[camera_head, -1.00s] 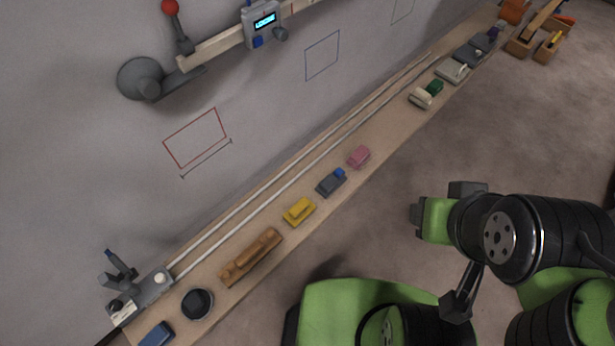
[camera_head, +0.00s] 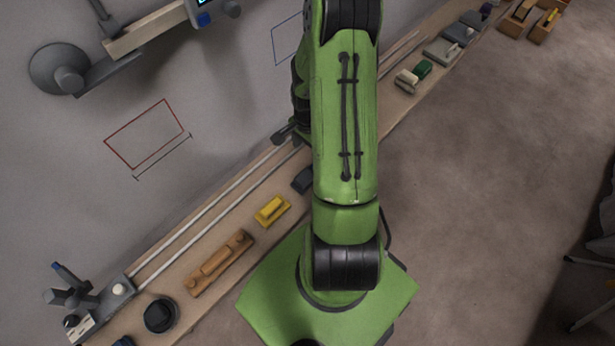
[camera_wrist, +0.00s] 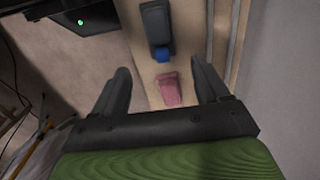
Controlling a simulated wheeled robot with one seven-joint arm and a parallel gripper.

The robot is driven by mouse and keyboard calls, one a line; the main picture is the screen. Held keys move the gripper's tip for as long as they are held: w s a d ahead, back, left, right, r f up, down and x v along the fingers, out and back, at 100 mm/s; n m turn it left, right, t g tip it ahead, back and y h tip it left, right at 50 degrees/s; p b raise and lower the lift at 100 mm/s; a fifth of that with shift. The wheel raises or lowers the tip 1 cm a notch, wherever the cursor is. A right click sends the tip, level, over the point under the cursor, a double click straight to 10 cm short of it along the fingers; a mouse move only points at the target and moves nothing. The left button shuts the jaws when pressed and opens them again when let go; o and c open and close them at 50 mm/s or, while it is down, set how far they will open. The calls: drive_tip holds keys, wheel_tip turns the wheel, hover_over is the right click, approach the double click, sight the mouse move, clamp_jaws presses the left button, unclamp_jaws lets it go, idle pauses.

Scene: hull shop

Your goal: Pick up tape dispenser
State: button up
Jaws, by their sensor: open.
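A small pink thing (camera_wrist: 169,88), possibly the tape dispenser, lies on the wooden shelf in the wrist view. It shows low between my gripper's fingers, and the arm hides it in the head view. My gripper (camera_wrist: 160,66) is open and empty, pointing down over the shelf, apart from the things there. A dark grey thing with a blue knob (camera_wrist: 156,25) lies just beyond the pink one. Its dark end also shows beside my arm in the head view (camera_head: 302,180). I cannot tell for certain which thing is the tape dispenser.
The narrow shelf (camera_head: 150,298) runs along the wall with two pale rails. It holds a yellow thing (camera_head: 272,210), a brown wooden thing (camera_head: 218,263), a black round dish (camera_head: 160,315) and a cream and green thing (camera_head: 413,77). Open floor lies right of it.

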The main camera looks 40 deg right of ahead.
sight(308, 173)
wheel_tip(308, 173, down, 14)
drive_tip(key=b, duration=0.3)
drive_tip(key=shift+s+a+b, duration=0.1)
drive_tip(key=shift+b, duration=0.3)
drive_tip(key=shift+r, duration=0.1)
drive_tip(key=c, duration=1.1)
